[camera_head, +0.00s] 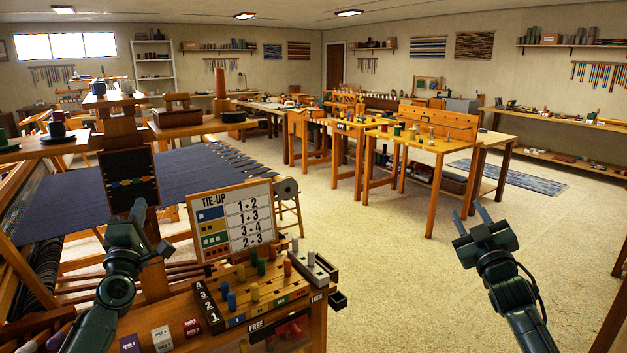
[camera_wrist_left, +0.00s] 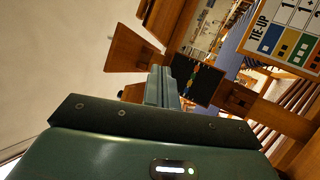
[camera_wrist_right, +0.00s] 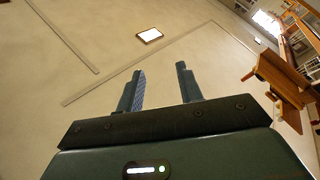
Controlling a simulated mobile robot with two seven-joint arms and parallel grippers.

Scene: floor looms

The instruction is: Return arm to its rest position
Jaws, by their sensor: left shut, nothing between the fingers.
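My left gripper (camera_head: 139,216) is raised at the left of the head view, in front of the loom and left of the tie-up board. Its fingers are together and empty, and they also show in the left wrist view (camera_wrist_left: 163,86). My right gripper (camera_head: 479,216) is raised at the right, over open floor. Its two fingers stand apart with nothing between them, as the right wrist view (camera_wrist_right: 160,88) also shows. Neither gripper touches anything that I can see.
A tie-up board (camera_head: 232,219) stands behind a wooden peg bench (camera_head: 318,318) with several coloured pegs. A loom with dark blue cloth (camera_head: 62,208) fills the left. Wooden tables (camera_head: 437,146) stand further back. The carpeted floor at centre right is clear.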

